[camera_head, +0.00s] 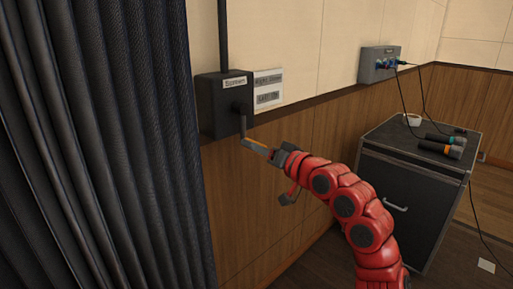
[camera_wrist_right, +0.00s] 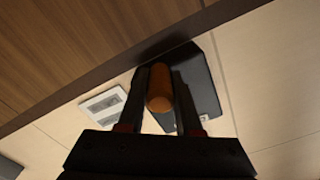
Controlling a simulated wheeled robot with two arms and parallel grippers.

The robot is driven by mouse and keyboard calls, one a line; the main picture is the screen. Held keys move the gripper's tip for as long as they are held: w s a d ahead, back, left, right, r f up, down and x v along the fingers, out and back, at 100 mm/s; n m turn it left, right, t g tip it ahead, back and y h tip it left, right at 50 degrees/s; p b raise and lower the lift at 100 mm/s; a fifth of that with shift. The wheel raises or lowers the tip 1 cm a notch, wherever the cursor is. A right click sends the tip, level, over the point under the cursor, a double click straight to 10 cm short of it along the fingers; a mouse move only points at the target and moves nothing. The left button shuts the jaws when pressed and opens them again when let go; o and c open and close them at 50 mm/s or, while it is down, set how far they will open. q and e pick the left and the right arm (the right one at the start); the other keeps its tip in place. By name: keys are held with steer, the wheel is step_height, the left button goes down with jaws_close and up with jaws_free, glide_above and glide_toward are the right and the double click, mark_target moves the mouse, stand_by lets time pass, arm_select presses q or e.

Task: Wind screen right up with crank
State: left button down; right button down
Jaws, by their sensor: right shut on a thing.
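The screen crank box (camera_head: 223,102) is a black box labelled "Screen" on the wall, with a dark pole rising from its top. Its crank arm (camera_head: 242,124) hangs down from a hub on the box's front. My right gripper (camera_head: 262,149) is below the box, at the crank's lower end. In the right wrist view the orange-brown crank handle (camera_wrist_right: 159,88) sits between the two fingers of the right gripper (camera_wrist_right: 161,95), which is shut on it. The screen itself is not in view. My left gripper is not in view.
A dark curtain (camera_head: 105,140) hangs close on the left. A black cabinet (camera_head: 400,185) with microphones (camera_head: 440,149) on top stands at right, under a grey wall box (camera_head: 380,64) with cables.

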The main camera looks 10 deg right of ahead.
steer(key=shift+d+r, duration=0.1)
steer(key=shift+d, duration=0.05)
steer(key=c, duration=0.6)
jaws_free()
steer(key=v, duration=1.7)
steer(key=shift+p, duration=0.4)
steer(key=shift+s, duration=0.1)
